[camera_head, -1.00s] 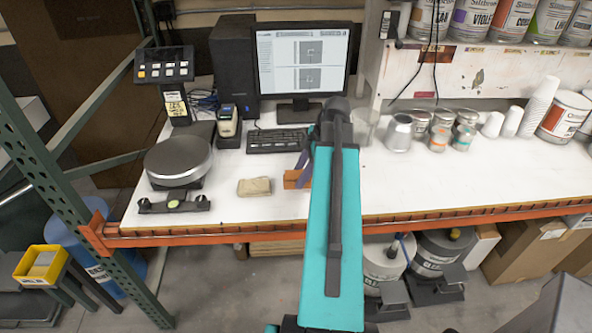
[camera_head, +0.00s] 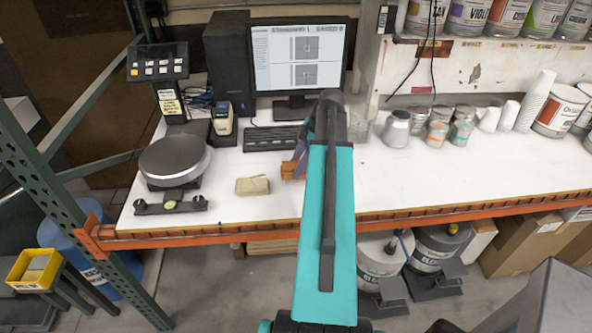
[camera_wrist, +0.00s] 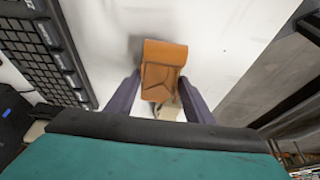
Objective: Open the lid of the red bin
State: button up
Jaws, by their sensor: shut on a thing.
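My gripper (camera_wrist: 158,82) shows in the wrist view with its two purple-grey fingers on either side of an orange-brown folded or box-like piece (camera_wrist: 163,62), shut on it. In the head view the gripper (camera_head: 298,160) is partly hidden behind my teal arm, above the white worktop. The orange-brown piece (camera_head: 292,171) shows there just left of the arm; whether it touches the worktop I cannot tell. I see no red bin or lid in either view.
On the white worktop (camera_head: 400,185) are a round scale (camera_head: 174,158), a keyboard (camera_head: 270,138), a monitor (camera_head: 298,55), a tan block (camera_head: 252,185) and several cans. An orange beam (camera_head: 440,222) edges the front. Lidded buckets (camera_head: 380,255) stand below.

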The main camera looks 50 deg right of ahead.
jog(key=shift+s+f+b, duration=0.25)
jog(key=shift+f+b, duration=0.1)
jog(key=shift+f, duration=0.75)
jog(key=shift+w+f, duration=0.15)
jog(key=shift+w, duration=0.05)
jog(key=shift+f, duration=0.15)
jog(key=o, duration=1)
jog(key=shift+b+v, duration=1.95)
jog(key=shift+v, duration=4.25)
